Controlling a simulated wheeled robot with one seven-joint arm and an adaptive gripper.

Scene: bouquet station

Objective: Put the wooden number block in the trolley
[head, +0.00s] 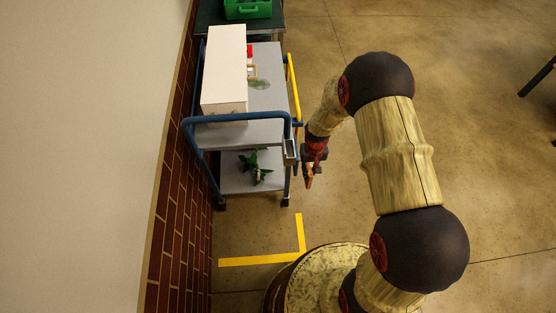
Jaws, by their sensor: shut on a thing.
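My gripper (310,172) hangs just right of the trolley's near right corner, apart from its decks. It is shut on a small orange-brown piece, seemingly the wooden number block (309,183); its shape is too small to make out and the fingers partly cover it. The trolley (268,128) has a grey upper deck, a grey lower deck and a blue push handle at its near end.
A tall white box (224,70) fills the upper deck's left side; small red, tan and glassy things lie beside it. A green plant (254,165) is on the lower deck. A green crate (247,8) stands beyond. A brick wall (173,190) runs along the left.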

